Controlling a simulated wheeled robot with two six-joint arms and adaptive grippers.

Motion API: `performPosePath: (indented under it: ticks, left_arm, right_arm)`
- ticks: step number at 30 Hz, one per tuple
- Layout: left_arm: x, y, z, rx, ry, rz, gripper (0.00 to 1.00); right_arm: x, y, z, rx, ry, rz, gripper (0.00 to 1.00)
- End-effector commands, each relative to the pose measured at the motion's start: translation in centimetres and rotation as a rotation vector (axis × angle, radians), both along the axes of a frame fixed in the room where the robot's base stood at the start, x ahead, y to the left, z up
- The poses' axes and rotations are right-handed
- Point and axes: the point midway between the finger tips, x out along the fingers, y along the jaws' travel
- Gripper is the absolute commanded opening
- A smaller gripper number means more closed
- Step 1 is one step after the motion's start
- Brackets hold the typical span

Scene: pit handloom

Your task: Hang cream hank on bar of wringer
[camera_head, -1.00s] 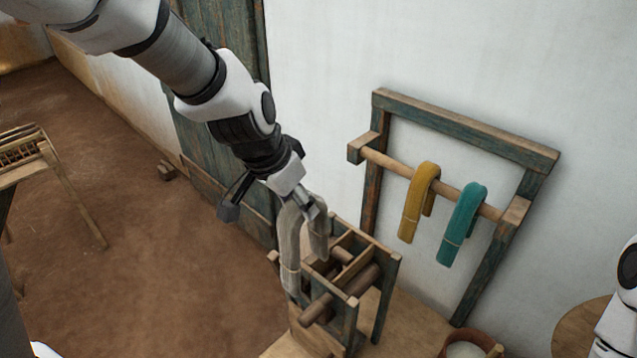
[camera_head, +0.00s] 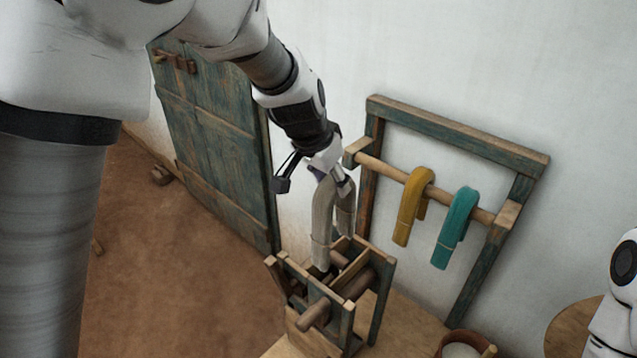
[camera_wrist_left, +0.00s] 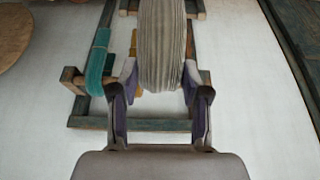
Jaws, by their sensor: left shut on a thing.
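The cream hank (camera_head: 324,222), a grey-cream loop, hangs in an upside-down U from my left gripper (camera_head: 341,182). In the left wrist view the hank (camera_wrist_left: 161,45) sits between the two fingers (camera_wrist_left: 158,88), which are shut on it. The wooden wringer (camera_head: 374,314) stands below, with rollers and a frame. The hank's longer leg reaches down in front of or into the top of the wringer frame; I cannot tell whether it touches. The wringer's bar is partly hidden. My right gripper is not in view.
A wall rack (camera_head: 463,136) holds a mustard hank (camera_head: 411,208) and a teal hank (camera_head: 455,229) on its peg, right of my left gripper. A pot (camera_head: 466,343) stands at the lower right, near a round wooden top (camera_head: 577,328). A blue-green door (camera_head: 215,130) is behind.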

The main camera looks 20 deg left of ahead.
Motion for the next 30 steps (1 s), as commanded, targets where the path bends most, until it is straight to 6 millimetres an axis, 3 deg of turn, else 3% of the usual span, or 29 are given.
performPosePath:
  ticks: [6, 9, 30]
  left_arm:
    - [2.5, -0.9, 0.3, 0.000, 0.001, 0.000, 0.16]
    - [2.5, -0.9, -1.8, 0.000, 0.002, 0.001, 0.16]
    - [2.5, -0.9, -10.1, 0.001, 0.002, 0.000, 0.16]
  right_arm:
    - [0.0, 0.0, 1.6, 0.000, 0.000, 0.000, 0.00]
    - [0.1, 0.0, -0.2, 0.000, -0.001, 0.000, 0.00]
    - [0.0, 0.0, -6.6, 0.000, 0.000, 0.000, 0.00]
